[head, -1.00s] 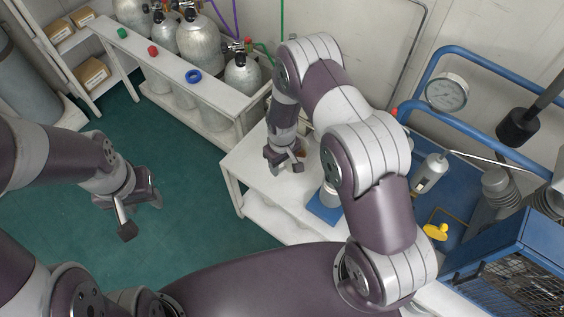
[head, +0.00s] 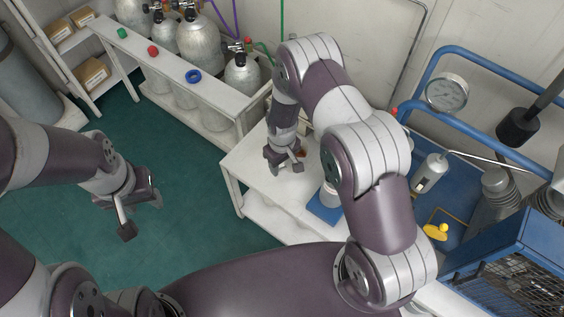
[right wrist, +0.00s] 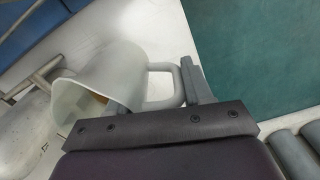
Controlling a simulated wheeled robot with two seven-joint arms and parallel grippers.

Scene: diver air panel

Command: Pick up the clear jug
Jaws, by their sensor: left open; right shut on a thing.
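The clear jug (right wrist: 112,75) is a pale, translucent, open-mouthed vessel with a loop handle (right wrist: 160,84) in the right wrist view. In the head view my right gripper (head: 284,164) is low over the white table (head: 255,188); the arm hides most of the jug there. I cannot tell whether the jug touches the table. My left gripper (head: 140,212) is open and empty over the green floor, away from the table.
A blue mat (head: 322,214) with a pale container (head: 329,194) lies beside my right arm. A rack of grey cylinders (head: 200,45) stands behind the table. Blue rails and a gauge (head: 446,92) are at the right. The green floor (head: 190,250) is clear.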

